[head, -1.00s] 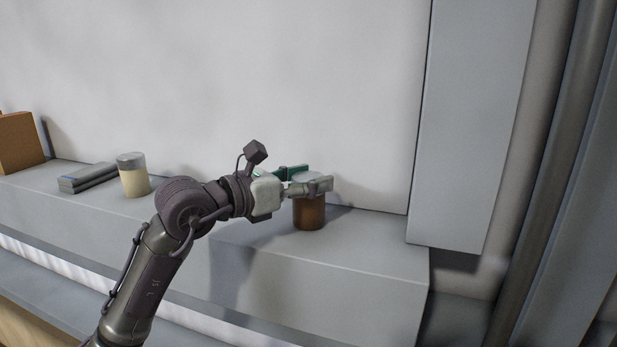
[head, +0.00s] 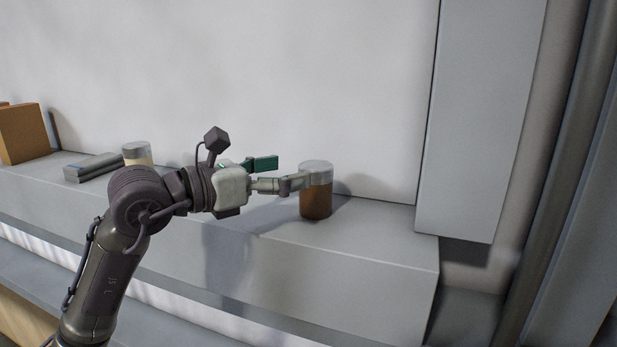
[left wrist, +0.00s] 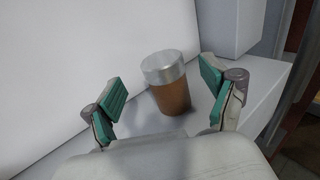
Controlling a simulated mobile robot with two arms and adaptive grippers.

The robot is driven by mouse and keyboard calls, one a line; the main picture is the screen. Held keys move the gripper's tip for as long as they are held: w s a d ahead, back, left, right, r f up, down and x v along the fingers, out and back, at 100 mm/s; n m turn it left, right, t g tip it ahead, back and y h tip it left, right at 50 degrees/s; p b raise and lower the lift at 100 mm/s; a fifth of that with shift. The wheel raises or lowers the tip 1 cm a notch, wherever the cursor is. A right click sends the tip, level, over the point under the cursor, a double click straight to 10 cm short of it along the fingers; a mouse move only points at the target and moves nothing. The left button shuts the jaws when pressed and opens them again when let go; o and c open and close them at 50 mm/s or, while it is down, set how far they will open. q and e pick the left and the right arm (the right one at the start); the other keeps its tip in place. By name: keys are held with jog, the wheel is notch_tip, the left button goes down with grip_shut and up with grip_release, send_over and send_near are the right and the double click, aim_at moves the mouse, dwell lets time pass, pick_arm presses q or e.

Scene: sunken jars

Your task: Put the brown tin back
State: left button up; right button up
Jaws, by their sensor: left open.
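The brown tin (head: 316,200) with a grey lid stands upright on the grey ledge (head: 370,240) near its right end. It also shows in the left wrist view (left wrist: 172,92), between and beyond the open fingers. My left gripper (head: 279,173) is open and just left of the tin in the head view. One finger overlaps the tin's left edge in that view; in the left wrist view (left wrist: 162,90) both fingers look apart from it. Nothing is held. My right gripper is not in view.
A cream jar with a grey lid (head: 137,150), a stack of flat grey pieces (head: 93,167) and an orange-brown box (head: 24,133) stand further left on the ledge. A white wall (head: 260,70) rises behind. A grey panel (head: 480,120) juts out at the right.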

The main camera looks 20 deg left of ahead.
pick_arm(q)
jog(key=b+v, duration=0.1)
jog(key=v, duration=0.3)
jog(key=shift+s+a+f, duration=0.15)
jog(key=shift+s+a, duration=0.05)
jog(key=shift+s, duration=0.1)
jog(key=shift+s+a+b, duration=0.3)
jog(key=shift+s, duration=0.15)
